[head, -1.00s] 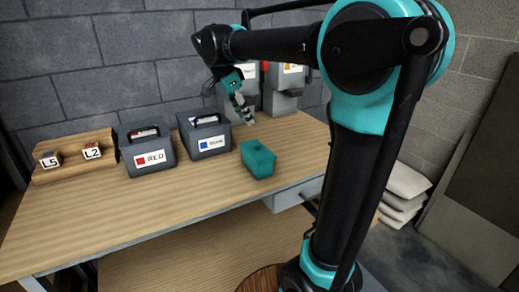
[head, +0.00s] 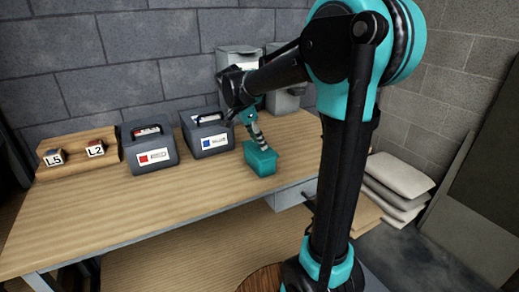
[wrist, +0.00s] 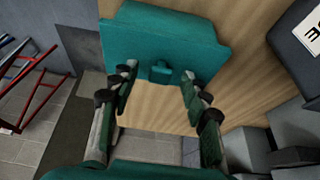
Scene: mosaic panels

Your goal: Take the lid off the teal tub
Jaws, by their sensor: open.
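The teal tub (head: 261,163) stands on the wooden workbench near its front right edge. In the wrist view its lid (wrist: 160,43) fills the upper middle, with a small teal knob (wrist: 160,73) on it. The lid is on the tub. My gripper (head: 257,139) is just above the tub in the head view and partly covers its top. In the wrist view my gripper (wrist: 158,82) is open, with one finger on each side of the knob and nothing held. I cannot tell whether the fingers touch the lid.
Two grey boxes, one with a red label (head: 149,150) and one with a blue label (head: 207,136), stand left of the tub. A wooden rack (head: 78,157) with small labelled blocks is further left. Grey dispensers stand behind. The bench front (head: 130,220) is clear.

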